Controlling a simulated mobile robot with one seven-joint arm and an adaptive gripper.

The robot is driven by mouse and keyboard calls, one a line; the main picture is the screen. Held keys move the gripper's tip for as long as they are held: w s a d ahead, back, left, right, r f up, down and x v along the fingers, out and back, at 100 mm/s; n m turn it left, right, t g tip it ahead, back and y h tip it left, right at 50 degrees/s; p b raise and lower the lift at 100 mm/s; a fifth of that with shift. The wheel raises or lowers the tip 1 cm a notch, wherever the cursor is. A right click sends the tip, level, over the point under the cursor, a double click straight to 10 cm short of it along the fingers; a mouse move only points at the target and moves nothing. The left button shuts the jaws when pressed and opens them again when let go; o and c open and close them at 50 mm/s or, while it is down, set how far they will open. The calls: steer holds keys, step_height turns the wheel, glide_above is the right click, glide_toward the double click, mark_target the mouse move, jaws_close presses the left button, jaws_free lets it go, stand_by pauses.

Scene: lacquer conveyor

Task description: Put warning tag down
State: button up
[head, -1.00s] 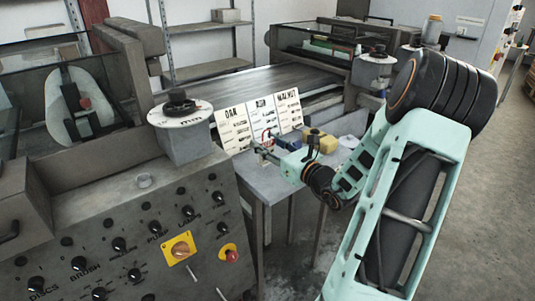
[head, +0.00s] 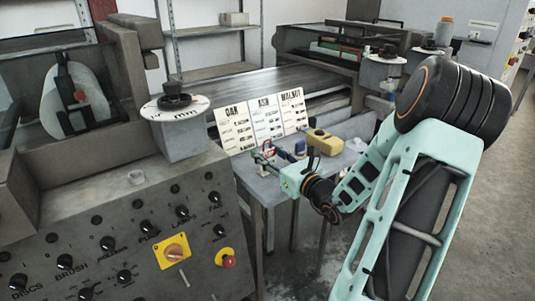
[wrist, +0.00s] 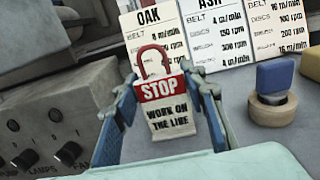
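The warning tag is a white plate with a red STOP band and a red shackle on top. In the wrist view the tag (wrist: 168,118) stands upright between the two blue fingers of my gripper (wrist: 161,85), which press close against its side edges. In the head view my gripper (head: 263,158) is over the near left part of the small grey table (head: 262,187), with the tag small and mostly hidden at its tips. I cannot tell whether the tag's lower edge touches the table.
The OAK, ASH and WALNUT cards (head: 265,118) stand behind the tag. A yellow block (head: 325,142) and a blue-topped round piece (wrist: 273,92) are on the table to the right. The control panel (head: 110,235), with knobs, is at the left. Some table surface right of the tag is bare.

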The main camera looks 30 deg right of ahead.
steer(key=o, duration=0.4)
steer(key=shift+o, duration=0.2)
steer(key=shift+r, duration=0.2)
steer(key=s+p, duration=0.2)
steer(key=s, duration=1)
steer(key=shift+d, duration=0.45)
